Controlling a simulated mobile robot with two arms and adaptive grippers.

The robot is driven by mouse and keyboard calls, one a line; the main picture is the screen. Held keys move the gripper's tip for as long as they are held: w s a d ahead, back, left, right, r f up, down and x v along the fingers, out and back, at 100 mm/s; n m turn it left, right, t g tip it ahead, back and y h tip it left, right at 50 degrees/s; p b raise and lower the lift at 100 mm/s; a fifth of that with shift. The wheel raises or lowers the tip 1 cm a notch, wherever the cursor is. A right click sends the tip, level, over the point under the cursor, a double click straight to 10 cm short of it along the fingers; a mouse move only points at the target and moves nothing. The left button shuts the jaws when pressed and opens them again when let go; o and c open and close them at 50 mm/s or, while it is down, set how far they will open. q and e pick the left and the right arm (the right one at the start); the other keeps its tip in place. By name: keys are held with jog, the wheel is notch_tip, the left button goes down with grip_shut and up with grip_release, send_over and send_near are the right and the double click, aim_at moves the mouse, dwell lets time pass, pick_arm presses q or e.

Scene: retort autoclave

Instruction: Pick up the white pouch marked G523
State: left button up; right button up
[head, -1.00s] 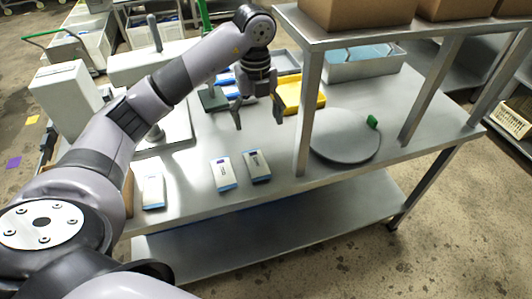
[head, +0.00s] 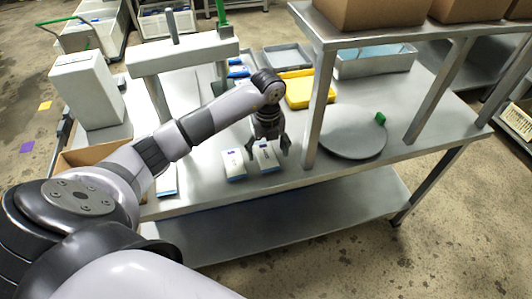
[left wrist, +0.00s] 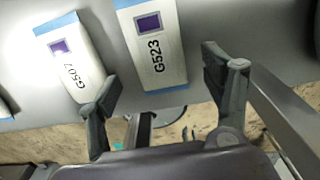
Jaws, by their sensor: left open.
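The white pouch marked G523 (left wrist: 152,48) lies flat on the steel table, with blue ends and a purple square. It also shows in the head view (head: 266,158), partly under my left gripper. My left gripper (head: 269,145) is open and empty, above this pouch. In the left wrist view the open fingers (left wrist: 165,95) are on either side of the pouch's near end, apart from it. A second pouch marked G507 (left wrist: 72,60) lies to its left, and also in the head view (head: 233,164). My right gripper is not in view.
Another pouch (head: 166,181) lies farther left by a cardboard box (head: 85,158). A shelf post (head: 319,110) stands close to the right of my left gripper. A grey round disc (head: 350,135), a yellow tray (head: 300,90) and a metal bin (head: 375,64) stand on the table.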

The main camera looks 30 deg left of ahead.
aim_at(266, 156)
pick_arm(q)
jog(key=shift+f, duration=1.35)
jog(key=shift+c, duration=0.3)
jog(key=c, duration=1.2)
